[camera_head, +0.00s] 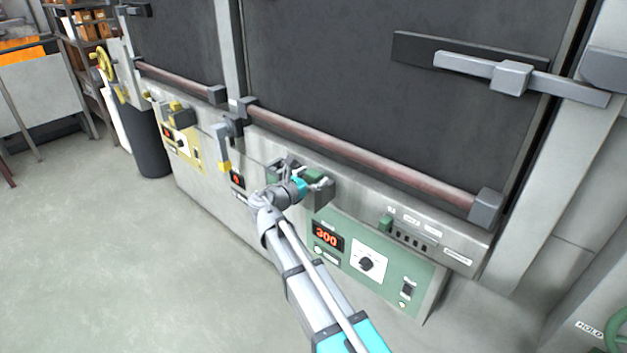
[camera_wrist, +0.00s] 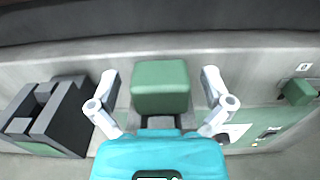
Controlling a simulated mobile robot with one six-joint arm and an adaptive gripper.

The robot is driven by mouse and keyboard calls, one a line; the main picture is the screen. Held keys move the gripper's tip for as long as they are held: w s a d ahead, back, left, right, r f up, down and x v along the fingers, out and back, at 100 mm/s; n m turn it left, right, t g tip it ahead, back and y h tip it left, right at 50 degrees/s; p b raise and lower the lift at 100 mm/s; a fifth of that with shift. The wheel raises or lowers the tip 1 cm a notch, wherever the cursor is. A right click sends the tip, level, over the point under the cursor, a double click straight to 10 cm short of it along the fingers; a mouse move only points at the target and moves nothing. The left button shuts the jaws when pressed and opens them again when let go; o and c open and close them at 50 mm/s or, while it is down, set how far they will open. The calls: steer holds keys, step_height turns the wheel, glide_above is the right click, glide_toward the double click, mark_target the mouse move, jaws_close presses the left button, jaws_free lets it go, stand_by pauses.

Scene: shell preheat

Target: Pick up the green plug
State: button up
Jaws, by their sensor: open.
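A green block that looks like the green plug (camera_wrist: 160,86) stands out from the grey front in the middle of the wrist view, above a dark grey part. My gripper (camera_wrist: 160,78) is open, with one finger on each side of the block and a visible gap on both sides. In the head view, my gripper (camera_head: 307,180) is at the grey ledge below the large dark door. The green block (camera_head: 314,174) is partly hidden there behind my gripper. I cannot tell how deep the fingers reach along it.
A dark block (camera_wrist: 48,115) stands to the left in the wrist view. A small green piece (camera_head: 386,222) is on the ledge to the right. Below is a green control panel (camera_head: 400,275) with a display reading 300. A long reddish bar (camera_head: 360,155) runs above. The floor at left is clear.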

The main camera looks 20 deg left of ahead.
steer(key=c, duration=1.2)
steer(key=shift+r, duration=0.1)
step_height(320, 180, up, 10)
steer(key=p, duration=1)
steer(key=shift+s+a, duration=0.1)
steer(key=shift+a, duration=0.05)
stand_by(0.4)
